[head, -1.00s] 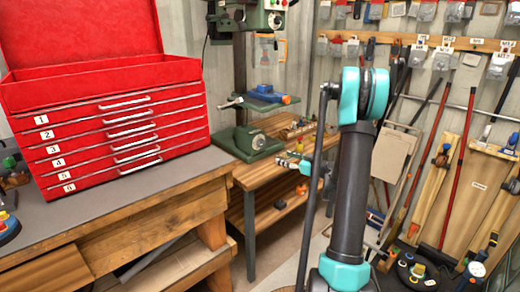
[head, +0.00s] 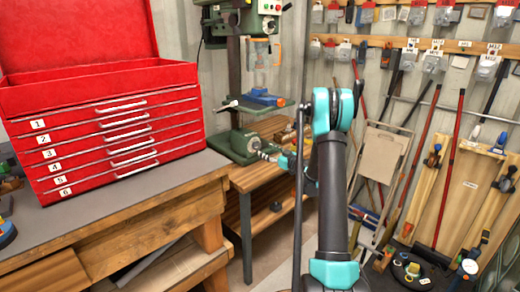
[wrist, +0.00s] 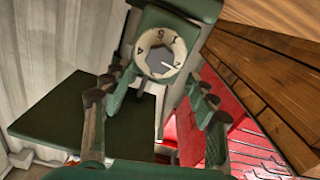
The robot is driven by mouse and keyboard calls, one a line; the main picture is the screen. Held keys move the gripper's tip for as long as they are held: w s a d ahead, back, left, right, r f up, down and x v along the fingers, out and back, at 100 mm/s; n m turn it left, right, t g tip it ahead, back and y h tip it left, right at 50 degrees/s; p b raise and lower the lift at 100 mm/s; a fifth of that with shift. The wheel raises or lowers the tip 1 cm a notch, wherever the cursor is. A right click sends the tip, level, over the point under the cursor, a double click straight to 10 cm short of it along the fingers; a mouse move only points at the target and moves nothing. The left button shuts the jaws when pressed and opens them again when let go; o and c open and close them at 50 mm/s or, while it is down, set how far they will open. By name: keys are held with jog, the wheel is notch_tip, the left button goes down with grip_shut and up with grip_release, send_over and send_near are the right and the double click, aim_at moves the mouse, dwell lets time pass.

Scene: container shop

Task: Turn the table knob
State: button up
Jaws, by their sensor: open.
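The knob is a round pale dial with numbers around a grey centre, on a green housing; it shows in the wrist view (wrist: 160,52). It sits on the green base (head: 231,147) of the drill press, where my gripper partly hides it in the head view. My gripper (head: 262,152) is right beside the base. In the wrist view my gripper (wrist: 156,95) is open and empty, its fingers spread to either side below the dial. Whether the fingers touch the housing cannot be told.
The drill press (head: 234,82) has a green work table (head: 248,105) above the base, with a blue tool (head: 266,98) on it. A red toolbox (head: 100,130) stands on the left bench. The wooden bench (head: 262,178) lies under my gripper.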

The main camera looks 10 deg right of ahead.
aim_at(258, 147)
jog(key=x, duration=0.5)
jog(key=shift+w+a, duration=0.25)
jog(key=shift+w, duration=0.05)
jog(key=c, duration=1.2)
jog(key=shift+o, duration=0.2)
jog(key=shift+m, duration=0.4)
